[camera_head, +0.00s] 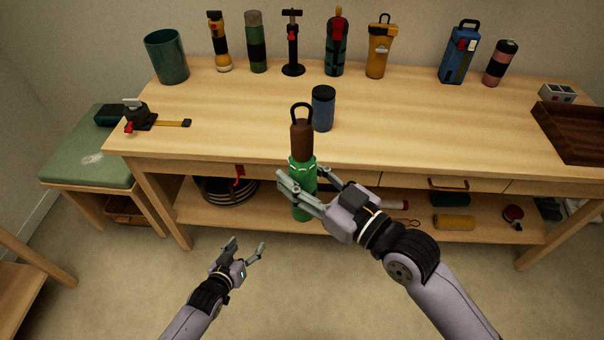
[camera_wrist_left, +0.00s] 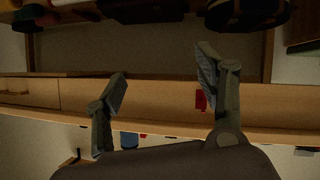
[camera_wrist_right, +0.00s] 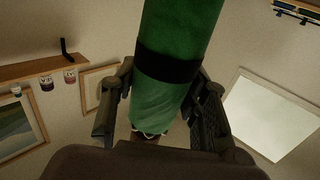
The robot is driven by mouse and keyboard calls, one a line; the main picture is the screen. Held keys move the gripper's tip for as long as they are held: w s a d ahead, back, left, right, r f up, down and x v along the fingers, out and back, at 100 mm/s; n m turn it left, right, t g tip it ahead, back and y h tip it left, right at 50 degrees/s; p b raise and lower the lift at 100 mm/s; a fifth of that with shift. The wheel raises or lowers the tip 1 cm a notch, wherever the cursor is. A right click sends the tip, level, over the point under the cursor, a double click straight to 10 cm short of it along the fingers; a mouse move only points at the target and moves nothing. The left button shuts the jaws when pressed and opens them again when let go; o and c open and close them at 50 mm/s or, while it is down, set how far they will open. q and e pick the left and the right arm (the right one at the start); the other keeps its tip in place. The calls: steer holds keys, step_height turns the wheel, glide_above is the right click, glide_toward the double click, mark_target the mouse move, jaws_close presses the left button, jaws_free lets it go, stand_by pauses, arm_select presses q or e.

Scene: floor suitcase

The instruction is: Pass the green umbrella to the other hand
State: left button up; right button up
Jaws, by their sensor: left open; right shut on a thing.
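The green umbrella (camera_head: 303,205) is held upright in front of the table's front edge, its brown handle (camera_head: 301,140) with a dark loop on top. My right gripper (camera_head: 305,192) is shut on its green body. In the right wrist view the green umbrella (camera_wrist_right: 178,50), with a black band, lies between the fingers (camera_wrist_right: 160,108). My left gripper (camera_head: 248,250) is open and empty, lower and to the left of the umbrella, apart from it. The left wrist view shows its spread fingers (camera_wrist_left: 163,95) with nothing between them.
The wooden table (camera_head: 230,120) stands ahead, with a blue cup (camera_head: 323,108) near the umbrella's handle and several bottles and tools along the back. A lower shelf (camera_head: 370,222) holds more items. A green stool (camera_head: 88,150) stands at left. The floor around my left gripper is clear.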

arm_select(q)
steer(key=s+a+f+m+g+y, duration=0.1)
steer(key=s+f+g, duration=0.2)
steer(key=s+f, duration=0.55)
steer(key=s+a+f+g+y, duration=0.1)
steer(key=s+a+f+g, duration=0.1)
steer(key=s+f, duration=0.65)
steer(key=s+f+m+g, duration=0.1)
steer(key=s+f+g, duration=0.2)
steer(key=s, duration=0.9)
steer(key=s+f+g, duration=0.3)
steer(key=s+f, duration=0.3)
steer(key=s, duration=0.6)
steer(key=shift+a+f+m+y, duration=0.3)
steer(key=shift+a+m, duration=0.1)
